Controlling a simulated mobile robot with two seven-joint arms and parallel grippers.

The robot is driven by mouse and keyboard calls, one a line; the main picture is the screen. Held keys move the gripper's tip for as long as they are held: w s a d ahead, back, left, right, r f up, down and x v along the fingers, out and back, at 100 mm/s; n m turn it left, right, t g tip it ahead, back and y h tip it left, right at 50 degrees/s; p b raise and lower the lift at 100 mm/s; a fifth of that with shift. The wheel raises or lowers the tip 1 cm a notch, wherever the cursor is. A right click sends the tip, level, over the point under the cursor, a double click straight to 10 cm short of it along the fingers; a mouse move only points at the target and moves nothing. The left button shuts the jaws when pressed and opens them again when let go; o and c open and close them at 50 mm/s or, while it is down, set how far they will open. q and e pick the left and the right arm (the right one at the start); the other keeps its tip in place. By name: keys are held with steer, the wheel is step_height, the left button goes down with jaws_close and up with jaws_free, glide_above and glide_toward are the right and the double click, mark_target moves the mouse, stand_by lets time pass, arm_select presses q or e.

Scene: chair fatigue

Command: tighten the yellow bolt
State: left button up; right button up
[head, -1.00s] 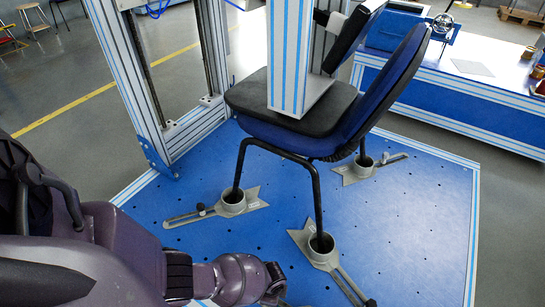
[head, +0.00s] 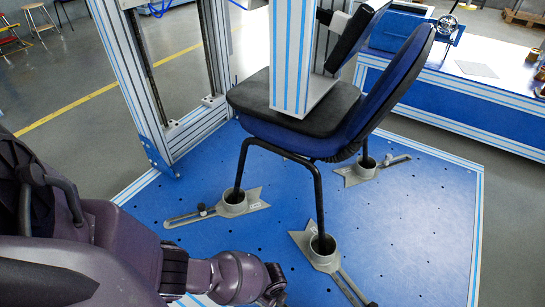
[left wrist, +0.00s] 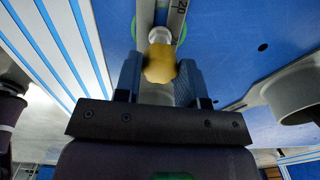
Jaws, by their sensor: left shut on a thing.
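The yellow bolt (left wrist: 159,63) has a knobbed head and sits at the end of a slotted metal bar (left wrist: 176,18) in the left wrist view. My left gripper (left wrist: 160,75) is shut on it, one blue-grey finger on each side. In the head view, my left arm comes in from the left and its wrist reaches the bottom edge. The fingers and yellow bolt cannot be made out there. My right gripper is not in view.
A blue-black chair (head: 292,104) stands with its legs in grey cup clamps (head: 233,204) on a blue perforated platform (head: 420,225). A striped column (head: 292,55) rests over the seat. A bench (head: 455,95) stands behind. The platform's right side is clear.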

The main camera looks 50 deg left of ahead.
arm_select(q)
steer(key=m, duration=0.4)
steer(key=o, duration=0.9)
steer(key=shift+o, duration=0.2)
steer(key=n, duration=0.3)
steer(key=shift+n+p, duration=0.3)
steer(key=shift+n, duration=0.3)
